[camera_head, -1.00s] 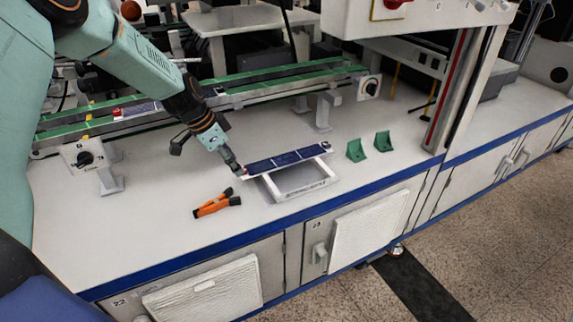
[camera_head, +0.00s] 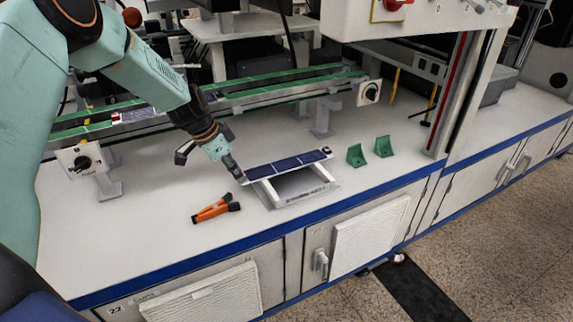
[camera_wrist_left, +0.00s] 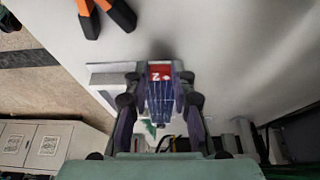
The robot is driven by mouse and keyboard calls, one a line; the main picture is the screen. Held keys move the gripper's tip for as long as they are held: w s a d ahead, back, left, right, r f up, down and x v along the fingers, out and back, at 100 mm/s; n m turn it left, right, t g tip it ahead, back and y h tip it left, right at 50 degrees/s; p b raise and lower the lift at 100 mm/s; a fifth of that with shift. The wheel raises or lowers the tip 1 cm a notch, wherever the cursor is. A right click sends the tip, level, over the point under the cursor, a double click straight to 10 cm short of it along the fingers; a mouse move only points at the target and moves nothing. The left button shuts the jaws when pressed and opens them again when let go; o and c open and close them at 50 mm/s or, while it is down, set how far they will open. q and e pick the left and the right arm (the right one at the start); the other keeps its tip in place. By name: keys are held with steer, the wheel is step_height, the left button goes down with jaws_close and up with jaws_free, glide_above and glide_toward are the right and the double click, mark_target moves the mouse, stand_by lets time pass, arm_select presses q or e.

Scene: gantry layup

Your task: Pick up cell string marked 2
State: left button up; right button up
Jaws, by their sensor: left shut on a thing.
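The cell string marked 2 (camera_head: 287,165) is a dark blue strip with a red end tab. In the head view it lies along the top of a white stand (camera_head: 268,193), or just above it; I cannot tell which. My left gripper (camera_head: 239,176) is shut on its left end, by the red tab. In the left wrist view the cell string (camera_wrist_left: 161,95) shows between the fingers of the left gripper (camera_wrist_left: 160,85), with a "2" on its red tab. My right gripper is not in view.
Orange-handled pliers (camera_head: 216,208) lie on the white bench left of the stand. Two green brackets (camera_head: 383,146) stand to the right. A conveyor with green belts (camera_head: 270,90) runs behind. The blue bench edge (camera_head: 290,233) is in front.

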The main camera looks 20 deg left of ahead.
arm_select(q)
jaws_close()
steer(key=shift+r, duration=0.1)
